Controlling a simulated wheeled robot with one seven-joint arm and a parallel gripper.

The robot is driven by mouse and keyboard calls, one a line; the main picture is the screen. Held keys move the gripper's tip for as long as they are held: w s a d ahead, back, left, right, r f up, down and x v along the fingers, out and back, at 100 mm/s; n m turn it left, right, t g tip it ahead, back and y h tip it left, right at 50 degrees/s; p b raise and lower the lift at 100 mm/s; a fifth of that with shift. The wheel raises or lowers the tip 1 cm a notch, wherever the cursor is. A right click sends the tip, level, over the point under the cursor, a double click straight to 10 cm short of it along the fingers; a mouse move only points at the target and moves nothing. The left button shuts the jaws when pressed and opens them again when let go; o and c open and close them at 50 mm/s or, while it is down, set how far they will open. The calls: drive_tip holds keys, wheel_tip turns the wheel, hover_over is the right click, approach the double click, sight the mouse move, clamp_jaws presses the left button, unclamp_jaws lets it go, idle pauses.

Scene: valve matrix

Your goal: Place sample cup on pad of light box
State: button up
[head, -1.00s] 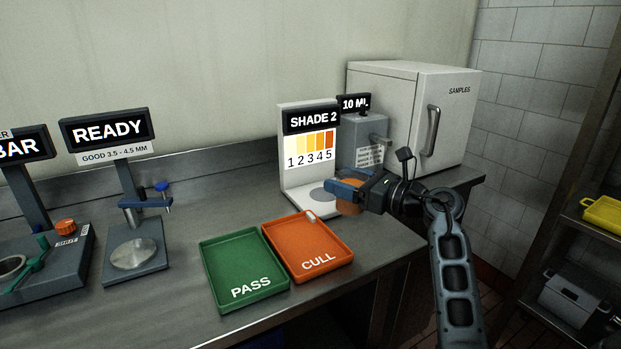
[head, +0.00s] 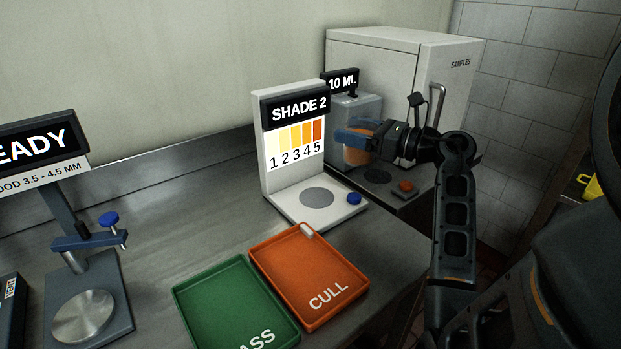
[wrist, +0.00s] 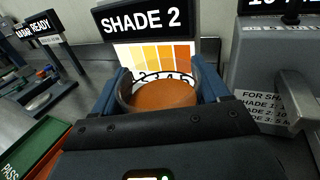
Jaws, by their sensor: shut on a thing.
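The sample cup (wrist: 160,93) holds orange-brown liquid and sits between the blue fingers in the wrist view. In the head view the cup (head: 356,157) is partly hidden behind a finger. My gripper (head: 352,141) is shut on the cup and holds it up, to the right of the light box. The light box (head: 273,175) is white, with a SHADE 2 sign and a colour scale numbered 1 to 5. Its round grey pad (head: 317,198) is bare. A blue button (head: 354,198) is on its base, right of the pad.
The orange CULL tray (head: 308,275) and green PASS tray (head: 235,305) lie in front of the light box. A grey 10 ML dispenser (head: 366,108) and the white SAMPLES cabinet (head: 400,62) stand behind my gripper. A READY gauge (head: 92,290) is at left.

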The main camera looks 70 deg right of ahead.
drive_tip(key=shift+w+a+f+p, duration=0.3)
drive_tip(key=shift+w+a+f, duration=0.4)
drive_tip(key=shift+w+f, duration=0.85)
drive_tip(key=shift+w+a+f+p, duration=0.3)
drive_tip(key=shift+w+a+f, duration=0.4)
drive_tip(key=shift+w+f, duration=0.8)
drive_tip(key=shift+w+a+f+p, duration=0.3)
drive_tip(key=shift+w+a+f, duration=0.4)
drive_tip(key=shift+w+f, duration=0.85)
drive_tip(key=shift+s+f, duration=0.3)
drive_tip(key=shift+f, duration=0.05)
drive_tip(key=shift+f, duration=0.15)
drive_tip(key=o, duration=1.3)
drive_tip(key=shift+s+r, duration=0.15)
drive_tip(key=shift+r, duration=0.1)
drive_tip(key=s, duration=0.4)
drive_tip(key=s+a+b, duration=0.1)
drive_tip(key=s, duration=0.2)
drive_tip(key=s+b, duration=0.1)
drive_tip(key=s, duration=0.3)
drive_tip(key=shift+s+a, duration=0.3)
drive_tip(key=shift+a, duration=0.1)
